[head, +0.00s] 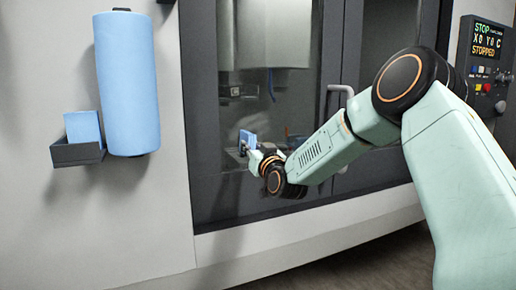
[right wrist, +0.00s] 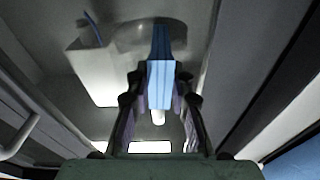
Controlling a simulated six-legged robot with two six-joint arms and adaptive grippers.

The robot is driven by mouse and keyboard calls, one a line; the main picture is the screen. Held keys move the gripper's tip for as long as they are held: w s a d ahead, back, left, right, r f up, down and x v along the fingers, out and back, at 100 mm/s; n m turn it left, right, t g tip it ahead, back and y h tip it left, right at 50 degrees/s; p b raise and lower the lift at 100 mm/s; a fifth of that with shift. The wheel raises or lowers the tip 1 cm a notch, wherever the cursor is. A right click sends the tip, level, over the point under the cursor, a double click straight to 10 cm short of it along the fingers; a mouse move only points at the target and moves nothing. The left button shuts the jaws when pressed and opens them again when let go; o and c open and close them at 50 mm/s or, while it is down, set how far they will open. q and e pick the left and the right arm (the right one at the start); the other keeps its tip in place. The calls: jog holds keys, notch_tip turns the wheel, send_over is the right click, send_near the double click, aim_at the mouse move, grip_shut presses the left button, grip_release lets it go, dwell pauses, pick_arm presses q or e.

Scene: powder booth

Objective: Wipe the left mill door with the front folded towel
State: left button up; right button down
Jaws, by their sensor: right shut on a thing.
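The left mill door (head: 205,120) is a dark-framed door with a large glass pane, in the middle of the head view. My right gripper (head: 247,147) is in front of the lower part of its glass, shut on a small blue folded towel (head: 246,137). In the right wrist view the towel (right wrist: 160,85) sits between the two fingers (right wrist: 160,105), with the glass ahead. I cannot tell whether the towel touches the glass. My left gripper is not in view.
A tall blue roll (head: 127,85) hangs on the left wall. A dark tray (head: 78,153) beside it holds another blue towel (head: 83,127). A control panel (head: 485,60) reading STOPPED is at the far right.

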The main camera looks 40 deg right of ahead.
aim_at(249, 135)
jog(key=shift+w+a, duration=0.55)
jog(key=shift+a, duration=1.65)
jog(key=shift+s+d+r+p, duration=0.2)
jog(key=shift+d, duration=0.4)
jog(key=shift+s+d+r+p, duration=0.15)
jog(key=shift+d+r+p, duration=0.1)
jog(key=shift+d, duration=0.4)
jog(key=shift+s+d+r+p, duration=0.2)
jog(key=shift+d, duration=0.4)
jog(key=shift+s+d+r+p, duration=1)
jog(key=shift+d+p, duration=1.15)
jog(key=shift+d, duration=3.2)
jog(key=shift+w+a+f+b, duration=0.15)
jog(key=shift+w+a+b, duration=0.2)
jog(key=shift+a, duration=1.45)
jog(key=shift+w+a+f+b, duration=0.1)
jog(key=shift+w+a+b, duration=0.25)
jog(key=shift+a, duration=1.5)
jog(key=shift+w+a+f+b, duration=0.2)
jog(key=shift+w+a, duration=0.25)
jog(key=shift+a, duration=1.35)
jog(key=shift+a+r+p, duration=0.1)
jog(key=shift+r+p, duration=0.4)
jog(key=shift+r, duration=0.25)
jog(key=shift+s+d, duration=0.15)
jog(key=shift+d, duration=0.1)
